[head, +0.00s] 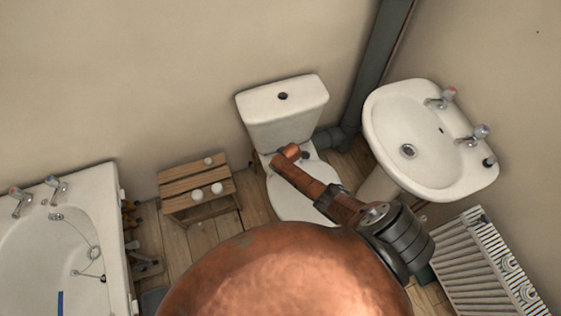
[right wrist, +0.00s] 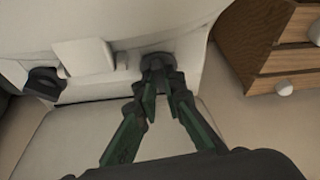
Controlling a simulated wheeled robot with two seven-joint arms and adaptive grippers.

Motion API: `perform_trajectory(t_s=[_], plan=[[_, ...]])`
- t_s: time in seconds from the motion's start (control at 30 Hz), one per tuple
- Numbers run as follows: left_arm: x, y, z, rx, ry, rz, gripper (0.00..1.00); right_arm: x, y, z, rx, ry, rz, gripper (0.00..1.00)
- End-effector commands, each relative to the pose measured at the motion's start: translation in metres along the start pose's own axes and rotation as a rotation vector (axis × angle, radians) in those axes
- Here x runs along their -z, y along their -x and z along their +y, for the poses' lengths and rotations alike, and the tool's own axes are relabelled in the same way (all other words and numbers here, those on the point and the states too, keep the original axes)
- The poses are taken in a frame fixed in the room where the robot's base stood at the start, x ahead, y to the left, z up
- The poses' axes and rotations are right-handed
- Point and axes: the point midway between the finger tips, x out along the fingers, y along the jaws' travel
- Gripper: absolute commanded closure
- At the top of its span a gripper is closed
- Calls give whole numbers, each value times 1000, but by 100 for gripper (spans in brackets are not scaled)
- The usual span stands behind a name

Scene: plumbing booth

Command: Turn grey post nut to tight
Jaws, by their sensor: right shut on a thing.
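In the head view my right arm reaches to the front of the cistern, and the gripper and nut are hidden there. My left gripper is in neither view.
The toilet bowl (head: 300,197) lies below the cistern. A wooden stool (head: 183,180) with white round pieces stands left of it, a washbasin (head: 415,125) at right. A dark fitting (right wrist: 43,83) and white block (right wrist: 85,57) are near the nut. A bath (head: 108,190) is far left, a radiator (head: 475,255) lower right.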

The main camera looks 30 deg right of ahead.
Motion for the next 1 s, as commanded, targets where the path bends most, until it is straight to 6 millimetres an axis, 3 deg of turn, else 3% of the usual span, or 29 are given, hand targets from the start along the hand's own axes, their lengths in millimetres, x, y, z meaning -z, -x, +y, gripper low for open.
perform_trajectory(t_s=[0.37, 1.0], plan=[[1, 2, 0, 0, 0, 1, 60, -1, -2, -7, -135, -332, -5, 100], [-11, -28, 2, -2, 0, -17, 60, 0, -5, -10, -335, -810, -5, 100]])
